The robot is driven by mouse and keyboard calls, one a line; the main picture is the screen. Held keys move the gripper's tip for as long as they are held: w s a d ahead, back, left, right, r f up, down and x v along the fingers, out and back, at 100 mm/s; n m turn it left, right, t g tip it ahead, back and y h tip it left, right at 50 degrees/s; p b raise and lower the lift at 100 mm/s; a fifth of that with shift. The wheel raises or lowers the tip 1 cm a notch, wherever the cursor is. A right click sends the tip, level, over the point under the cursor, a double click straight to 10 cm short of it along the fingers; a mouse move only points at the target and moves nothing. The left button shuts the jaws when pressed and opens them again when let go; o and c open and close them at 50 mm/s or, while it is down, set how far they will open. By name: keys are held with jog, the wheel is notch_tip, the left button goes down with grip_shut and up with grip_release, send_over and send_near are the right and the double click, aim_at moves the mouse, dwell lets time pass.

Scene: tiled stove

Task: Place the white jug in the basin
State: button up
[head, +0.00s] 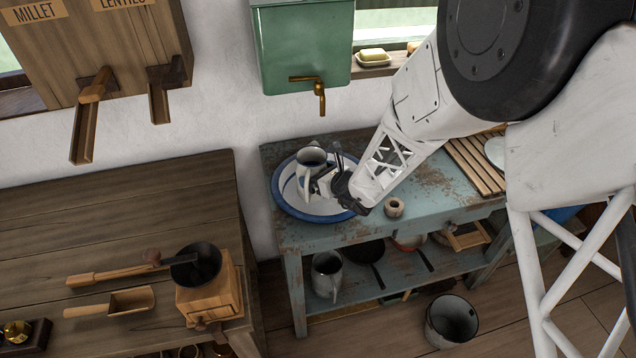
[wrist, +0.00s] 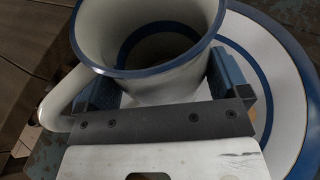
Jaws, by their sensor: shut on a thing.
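The white jug (head: 309,169) has a blue rim and a handle. It stands upright in or just over the basin (head: 286,205), a wide white dish with blue bands on the blue worn table. In the wrist view the jug (wrist: 150,75) fills the space between the fingers, its handle to the left, with the banded basin (wrist: 290,110) below and to the right. My gripper (head: 329,180) is shut on the jug's body; in the wrist view the fingers (wrist: 165,90) press on either side. Whether the jug's base touches the basin cannot be told.
A green tank with a brass tap (head: 320,92) hangs above the basin. A small wooden ring (head: 394,207) and a slatted rack (head: 474,163) lie to the right on the table. A wooden counter with a coffee grinder (head: 208,292) is at left.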

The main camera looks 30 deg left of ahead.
jog(key=shift+f, duration=1.6)
jog(key=shift+f, duration=0.6)
jog(key=o, duration=0.7)
jog(key=shift+o, duration=0.2)
jog(key=shift+r, duration=0.1)
jog(key=shift+r, duration=0.45)
jog(key=v, duration=1.2)
